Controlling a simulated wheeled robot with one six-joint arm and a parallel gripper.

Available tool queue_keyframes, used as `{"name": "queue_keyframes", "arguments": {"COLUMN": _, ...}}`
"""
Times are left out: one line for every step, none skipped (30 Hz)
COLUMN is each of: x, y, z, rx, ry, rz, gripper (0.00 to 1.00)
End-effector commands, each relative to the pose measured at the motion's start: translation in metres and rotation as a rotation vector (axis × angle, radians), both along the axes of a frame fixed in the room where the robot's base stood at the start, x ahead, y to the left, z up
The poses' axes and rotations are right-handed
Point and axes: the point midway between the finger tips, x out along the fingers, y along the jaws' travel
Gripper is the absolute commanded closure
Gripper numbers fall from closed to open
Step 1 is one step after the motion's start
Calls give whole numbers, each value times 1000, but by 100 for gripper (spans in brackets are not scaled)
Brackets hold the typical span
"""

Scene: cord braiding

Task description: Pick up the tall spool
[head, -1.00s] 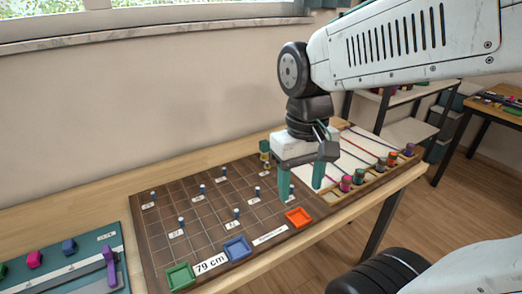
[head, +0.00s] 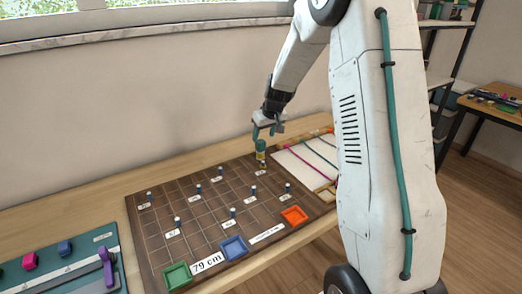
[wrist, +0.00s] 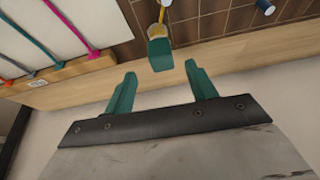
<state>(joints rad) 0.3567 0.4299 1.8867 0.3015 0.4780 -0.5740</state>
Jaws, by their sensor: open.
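The tall spool (head: 261,155) stands upright at the back right of the brown gridded board (head: 160,258), with a gold lower part and teal upper part. In the wrist view its teal end (wrist: 160,55) lies just beyond my fingertips, roughly in line with the gap between them. My gripper (head: 265,133) is open and empty, just above the spool. Both teal fingers show in the wrist view (wrist: 160,72), with nothing between them. I cannot tell whether a finger touches the spool.
Several small pegs with labels stand on the board. Green (head: 177,275), blue (head: 234,248) and orange (head: 294,215) trays line its front edge. A white panel with coloured cords (head: 305,165) lies to the right. A teal board (head: 60,270) is at left. The wall is close behind.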

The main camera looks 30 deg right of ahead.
Motion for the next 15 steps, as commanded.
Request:
{"name": "queue_keyframes", "arguments": {"x": 1, "y": -1, "z": -3, "rx": -10, "ry": -6, "rz": 12, "gripper": 44}}
{"name": "queue_keyframes", "arguments": {"x": 2, "y": -1, "z": -5, "rx": -14, "ry": -7, "rz": 19, "gripper": 44}}
{"name": "queue_keyframes", "arguments": {"x": 3, "y": -1, "z": -8, "rx": -16, "ry": -5, "rz": 24, "gripper": 44}}
{"name": "queue_keyframes", "arguments": {"x": 4, "y": -1, "z": -11, "rx": -16, "ry": -4, "rz": 26, "gripper": 44}}
{"name": "queue_keyframes", "arguments": {"x": 5, "y": -1, "z": -14, "rx": -16, "ry": -4, "rz": 26, "gripper": 44}}
{"name": "queue_keyframes", "arguments": {"x": 7, "y": 0, "z": -19, "rx": -16, "ry": -4, "rz": 25, "gripper": 44}}
{"name": "queue_keyframes", "arguments": {"x": 8, "y": 0, "z": -22, "rx": -16, "ry": -3, "rz": 25, "gripper": 44}}
{"name": "queue_keyframes", "arguments": {"x": 9, "y": 0, "z": -25, "rx": -15, "ry": -3, "rz": 24, "gripper": 44}}
{"name": "queue_keyframes", "arguments": {"x": 11, "y": 0, "z": -29, "rx": -15, "ry": -3, "rz": 24, "gripper": 44}}
{"name": "queue_keyframes", "arguments": {"x": 12, "y": 0, "z": -32, "rx": -14, "ry": -3, "rz": 24, "gripper": 44}}
{"name": "queue_keyframes", "arguments": {"x": 13, "y": 1, "z": -36, "rx": -14, "ry": -2, "rz": 23, "gripper": 44}}
{"name": "queue_keyframes", "arguments": {"x": 15, "y": 2, "z": -42, "rx": -14, "ry": -2, "rz": 23, "gripper": 44}}
{"name": "queue_keyframes", "arguments": {"x": 17, "y": 2, "z": -46, "rx": -14, "ry": -2, "rz": 23, "gripper": 44}}
{"name": "queue_keyframes", "arguments": {"x": 19, "y": 3, "z": -51, "rx": -14, "ry": -2, "rz": 24, "gripper": 44}}
{"name": "queue_keyframes", "arguments": {"x": 21, "y": 4, "z": -57, "rx": -15, "ry": -1, "rz": 25, "gripper": 44}}
